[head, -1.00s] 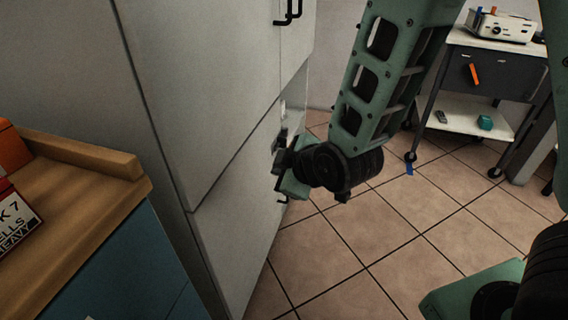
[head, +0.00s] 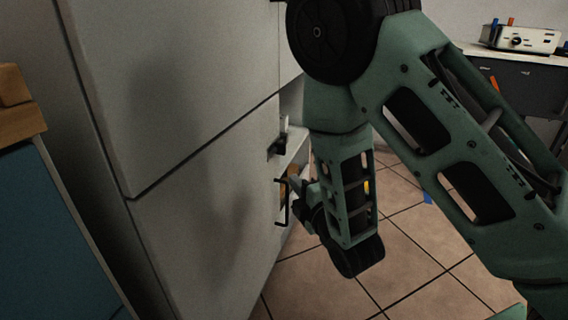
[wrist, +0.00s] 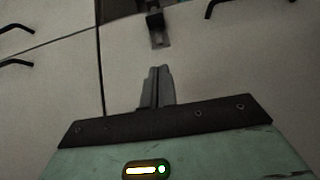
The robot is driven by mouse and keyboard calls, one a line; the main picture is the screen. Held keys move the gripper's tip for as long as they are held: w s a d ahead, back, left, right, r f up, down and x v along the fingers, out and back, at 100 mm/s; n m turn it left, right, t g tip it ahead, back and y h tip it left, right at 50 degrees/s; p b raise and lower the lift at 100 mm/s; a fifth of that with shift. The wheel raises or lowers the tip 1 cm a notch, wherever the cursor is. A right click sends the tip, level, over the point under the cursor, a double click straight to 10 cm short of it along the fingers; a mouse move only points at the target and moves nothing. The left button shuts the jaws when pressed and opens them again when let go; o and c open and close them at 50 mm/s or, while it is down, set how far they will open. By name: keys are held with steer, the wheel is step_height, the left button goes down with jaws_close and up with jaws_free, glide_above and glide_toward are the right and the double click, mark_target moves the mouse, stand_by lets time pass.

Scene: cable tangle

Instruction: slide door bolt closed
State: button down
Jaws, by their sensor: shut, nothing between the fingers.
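The dark door bolt (head: 277,147) sits at the edge of the pale cabinet's lower door in the head view. In the wrist view the bolt (wrist: 156,24) is at the top middle, just beyond my fingertips, with a visible gap between them. My gripper (wrist: 158,70) is shut and empty, its two fingers pressed together and pointing toward the bolt. In the head view my gripper (head: 294,185) is below the bolt, beside a black door handle (head: 281,204), partly hidden by my own wrist. I cannot tell how far the bolt is slid.
The pale cabinet (head: 200,190) fills the left middle, with a narrow opening beside its doors. A wooden-topped blue counter (head: 30,220) stands at far left. A cart (head: 510,75) bearing a white device (head: 520,39) is at back right. Tiled floor (head: 400,270) is open at lower right.

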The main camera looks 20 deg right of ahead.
steer(key=shift+w, duration=0.15)
steer(key=b, duration=0.3)
glide_toward(278, 149)
steer(key=w+a, duration=0.3)
steer(key=shift+w+d+b, duration=0.5)
steer(key=shift+w, duration=0.2)
steer(key=shift+w+d+b, duration=0.45)
steer(key=shift+w+d, duration=0.05)
steer(key=shift+w, duration=0.2)
steer(key=shift+w+d, duration=1.05)
steer(key=shift+w, duration=0.3)
